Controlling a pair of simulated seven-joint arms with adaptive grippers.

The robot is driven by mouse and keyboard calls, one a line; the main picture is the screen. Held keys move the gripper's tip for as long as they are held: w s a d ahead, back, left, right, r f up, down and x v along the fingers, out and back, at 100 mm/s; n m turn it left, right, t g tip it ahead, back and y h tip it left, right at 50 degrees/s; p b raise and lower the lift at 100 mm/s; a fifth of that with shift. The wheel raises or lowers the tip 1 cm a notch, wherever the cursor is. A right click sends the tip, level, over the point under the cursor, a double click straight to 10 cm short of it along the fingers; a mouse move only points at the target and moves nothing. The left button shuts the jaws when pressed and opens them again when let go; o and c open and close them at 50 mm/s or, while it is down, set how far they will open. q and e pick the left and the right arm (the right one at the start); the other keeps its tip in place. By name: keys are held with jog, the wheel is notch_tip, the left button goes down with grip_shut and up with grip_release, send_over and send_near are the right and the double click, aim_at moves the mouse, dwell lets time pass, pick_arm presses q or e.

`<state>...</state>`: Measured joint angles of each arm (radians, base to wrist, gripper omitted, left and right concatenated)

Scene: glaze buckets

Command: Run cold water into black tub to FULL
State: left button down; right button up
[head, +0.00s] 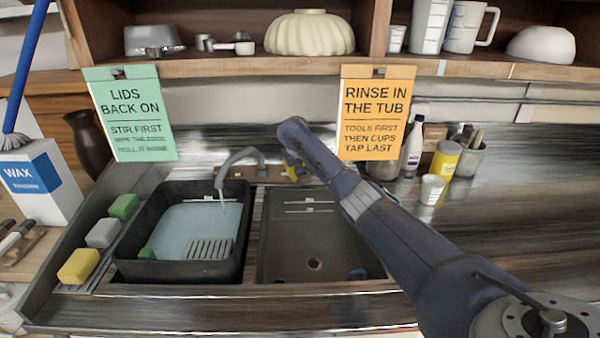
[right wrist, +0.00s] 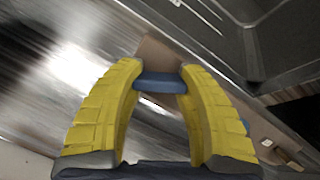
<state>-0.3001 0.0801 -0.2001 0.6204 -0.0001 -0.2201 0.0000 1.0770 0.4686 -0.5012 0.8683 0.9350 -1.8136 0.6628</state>
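The black tub (head: 128,236) stands in the left part of the sink and holds pale blue water (head: 185,228). One pale mark line shows on its far inner wall, just above the water's far edge. The curved grey spout (head: 222,178) hangs over the tub, and a thin stream seems to fall from it. My right gripper (head: 293,172) is at the tap behind the sink. In the right wrist view, its yellow fingers (right wrist: 160,85) close in on both sides of a blue tap handle (right wrist: 160,83). My left gripper is not in view.
A green piece (head: 147,254) and a grey slotted rack (head: 208,248) are in the tub. The dark right basin (head: 285,240) is empty of water. Several sponges (head: 102,233) line the left ledge. Hanging cards (head: 377,115), a bottle (head: 412,152) and a yellow can (head: 443,160) stand near my right arm.

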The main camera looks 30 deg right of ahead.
jog(key=o, duration=0.6)
jog(key=shift+s+d+f, duration=0.1)
jog(key=shift+s+f, duration=0.05)
jog(key=shift+f, duration=0.05)
jog(key=shift+o, duration=0.6)
jog(key=shift+r, duration=0.1)
jog(key=v, duration=1.2)
